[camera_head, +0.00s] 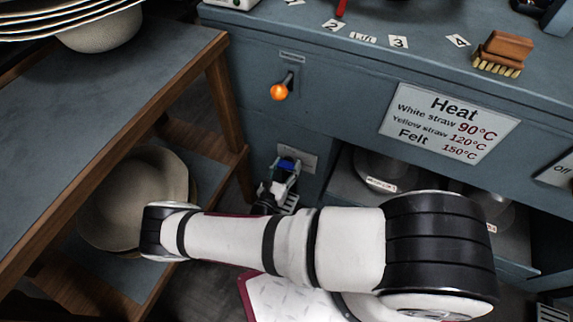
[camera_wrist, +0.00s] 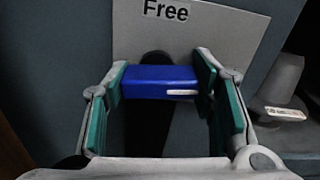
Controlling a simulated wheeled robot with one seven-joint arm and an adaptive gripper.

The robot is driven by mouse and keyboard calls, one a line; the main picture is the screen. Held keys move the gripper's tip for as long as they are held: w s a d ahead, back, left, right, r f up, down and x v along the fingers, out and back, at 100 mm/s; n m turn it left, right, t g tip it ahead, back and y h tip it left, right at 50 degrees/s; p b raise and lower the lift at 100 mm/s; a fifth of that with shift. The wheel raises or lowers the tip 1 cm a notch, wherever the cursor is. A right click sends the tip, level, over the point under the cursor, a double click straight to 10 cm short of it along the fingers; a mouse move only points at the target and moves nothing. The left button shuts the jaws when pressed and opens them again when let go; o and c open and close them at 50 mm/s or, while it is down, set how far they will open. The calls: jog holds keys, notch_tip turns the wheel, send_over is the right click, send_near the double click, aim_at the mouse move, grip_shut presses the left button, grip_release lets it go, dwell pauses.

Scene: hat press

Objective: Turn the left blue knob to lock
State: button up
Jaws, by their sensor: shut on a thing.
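The blue knob (camera_wrist: 160,82) is a bar-shaped handle on a dark stem, in front of a pale plate (camera_wrist: 200,35) that reads "Free". In the wrist view the bar lies level, with a small white mark toward its right end. My gripper (camera_wrist: 162,85) is shut on the knob, one finger pad at each end of the bar. In the head view the knob (camera_head: 287,165) is small and partly hidden by my gripper (camera_head: 282,183), low on the blue-grey cabinet front. Any "Lock" label is not visible.
An orange-tipped lever (camera_head: 279,92) sticks out above the knob. A wooden-framed shelf table (camera_head: 215,75) with hats stands close on the left. An open compartment (camera_head: 345,190) with grey hat forms lies to the right. A heat sign (camera_head: 450,122) is on the cabinet.

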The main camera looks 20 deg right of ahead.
jog(key=shift+m, duration=0.7)
jog(key=o, duration=1.2)
jog(key=shift+c, duration=0.2)
jog(key=v, duration=1.2)
